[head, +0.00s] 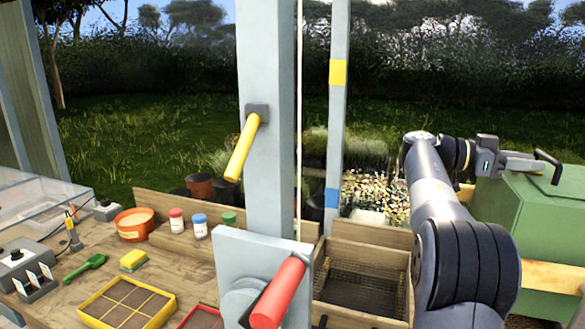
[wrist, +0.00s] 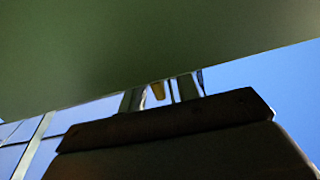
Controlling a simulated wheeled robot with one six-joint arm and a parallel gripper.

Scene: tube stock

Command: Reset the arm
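My gripper (head: 528,164) is at the right of the head view, pointing right over the top of the green box (head: 545,232). A black bent handle (head: 549,163) shows at its tip; I cannot tell whether they touch. In the wrist view a broad green surface (wrist: 140,50) fills the upper part and covers much of the view. I cannot tell whether the fingers are open or shut.
A post with a yellow lever (head: 241,150) and a red-handled lever (head: 278,293) stands in the middle. A wooden bin with mesh (head: 362,240) is left of my arm. The bench at left holds an orange bowl (head: 134,226), a sponge (head: 133,260), small jars and a yellow divided tray (head: 92,312).

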